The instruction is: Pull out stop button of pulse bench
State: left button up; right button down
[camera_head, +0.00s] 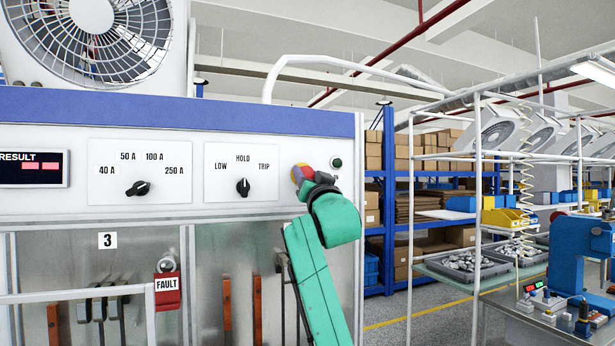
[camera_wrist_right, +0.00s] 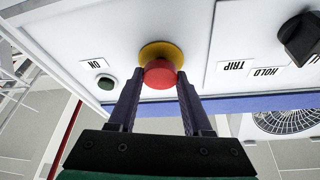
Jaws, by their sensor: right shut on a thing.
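The red stop button (camera_head: 307,171) with its yellow collar sits on the white front panel of the pulse bench (camera_head: 70,215), right of the LOW/HOLD/TRIP knob. My right gripper (camera_head: 311,184) is at the button and hides part of it. In the right wrist view the stop button (camera_wrist_right: 160,72) lies between the two dark fingertips of my right gripper (camera_wrist_right: 159,80), which is shut on it. The yellow collar shows behind the red cap. Whether the button is in or out cannot be told. My left gripper is not in view.
A dark green ON button (camera_head: 337,163) is just right of the stop button. The trip knob (camera_head: 243,186) and current knob (camera_head: 138,188) are to the left. A red FAULT tag (camera_head: 167,290) hangs below. Blue shelving (camera_head: 389,200) stands beyond the bench at right.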

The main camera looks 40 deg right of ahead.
jog(key=shift+s+a+f+b, duration=0.25)
jog(key=shift+s+b, duration=0.35)
jog(key=shift+b, duration=0.05)
jog(key=shift+r, duration=0.1)
jog(key=shift+c, duration=1.9)
grip_release()
jog(key=shift+s, duration=0.1)
jog(key=shift+o, duration=0.4)
jog(key=shift+s+r, duration=0.1)
